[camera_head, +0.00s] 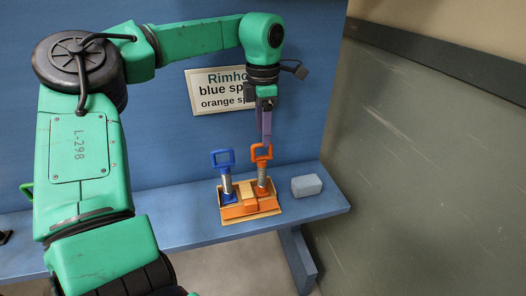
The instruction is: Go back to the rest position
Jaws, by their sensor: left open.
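My left arm reaches in from the left and bends down over the blue bench. My left gripper (265,142) points down with its purple fingers at the top of the orange spring's handle (261,152). It is open; I cannot tell whether the fingers touch the handle. The orange spring stands upright in an orange and tan tray (251,209). A blue spring with a square handle (223,158) stands upright beside it, to the left. My right gripper does not show.
A grey block (307,186) lies on the blue bench (330,199) right of the tray. A sign (219,91), partly hidden by my arm, hangs on the blue back panel. A dark green wall (440,170) stands right. A green loop (27,190) shows at far left.

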